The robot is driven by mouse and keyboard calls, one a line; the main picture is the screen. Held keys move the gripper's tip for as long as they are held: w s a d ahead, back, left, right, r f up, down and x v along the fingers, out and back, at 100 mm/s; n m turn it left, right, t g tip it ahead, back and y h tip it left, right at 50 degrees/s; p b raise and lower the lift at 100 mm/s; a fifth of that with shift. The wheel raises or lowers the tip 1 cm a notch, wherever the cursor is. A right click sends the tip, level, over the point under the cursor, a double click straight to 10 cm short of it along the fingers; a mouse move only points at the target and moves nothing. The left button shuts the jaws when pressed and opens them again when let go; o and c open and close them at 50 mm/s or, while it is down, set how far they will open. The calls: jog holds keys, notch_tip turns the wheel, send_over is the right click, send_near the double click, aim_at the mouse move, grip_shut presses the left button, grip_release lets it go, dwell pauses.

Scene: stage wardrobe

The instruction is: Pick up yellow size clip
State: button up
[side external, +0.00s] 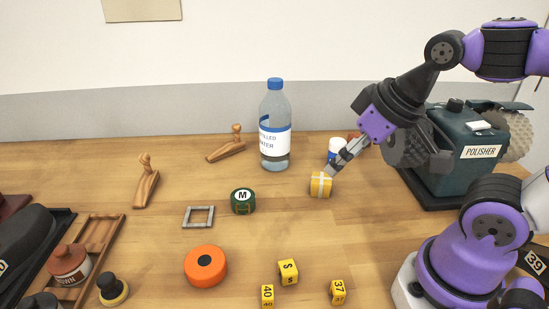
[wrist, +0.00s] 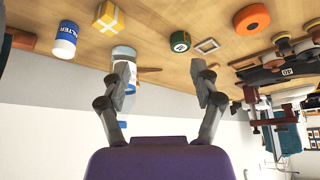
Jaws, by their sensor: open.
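Several small yellow pieces lie on the wooden table in the side view. One marked S (side external: 288,271) sits near the front centre, with pieces marked 40 (side external: 267,296) and 37 (side external: 337,292) close by. A yellow block with a white band (side external: 320,184) stands further back; it also shows at the top of the wrist view (wrist: 104,17). My gripper (side external: 344,160) is just above and behind this block in the side view. In the wrist view its fingers (wrist: 162,76) are spread with nothing held. The lettered and numbered pieces are not visible there.
A green M piece (side external: 243,201), grey square frame (side external: 198,216) and orange disc (side external: 205,266) lie left of centre. A water bottle (side external: 275,140) stands behind. A white-and-blue container (side external: 335,149) is partly behind my gripper. The polisher (side external: 465,150) is at right.

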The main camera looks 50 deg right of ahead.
jog(key=n+g, duration=0.6)
jog(key=n, duration=0.5)
send_over(288, 266)
jog(key=f, duration=1.1)
jog(key=shift+w+d+f, duration=0.1)
jog(key=shift+w+d, duration=0.1)
jog(key=shift+w, duration=0.05)
jog(key=f, duration=0.5)
jog(key=shift+s+a+f, duration=0.2)
jog(key=shift+s+f, duration=0.05)
jog(key=shift+f, duration=0.15)
jog(key=c, duration=0.8)
